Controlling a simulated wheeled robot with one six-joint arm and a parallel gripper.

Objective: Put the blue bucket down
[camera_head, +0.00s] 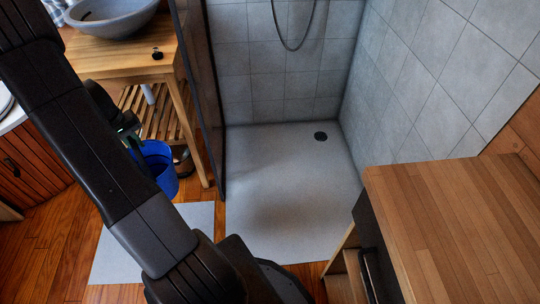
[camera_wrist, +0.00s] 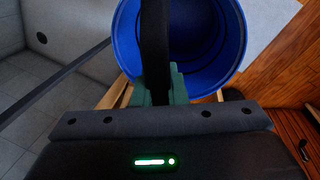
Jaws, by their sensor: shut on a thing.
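The blue bucket (camera_head: 163,180) is in the head view beside the wooden washstand, low near the floor and partly hidden behind my arm. I cannot tell whether it touches the floor. In the wrist view the bucket (camera_wrist: 232,45) shows its open top and looks empty. My gripper (camera_wrist: 158,84) has green fingers shut on the bucket's black handle (camera_wrist: 156,45), which runs across the opening. In the head view my gripper is mostly hidden behind my arm.
The wooden washstand (camera_head: 120,55) carries a grey basin (camera_head: 110,18) and has a slatted shelf. A dark-framed glass panel (camera_head: 199,90) borders the shower floor (camera_head: 285,170). A pale mat (camera_head: 115,262) lies on the wood floor. A wooden counter (camera_head: 450,220) stands at right.

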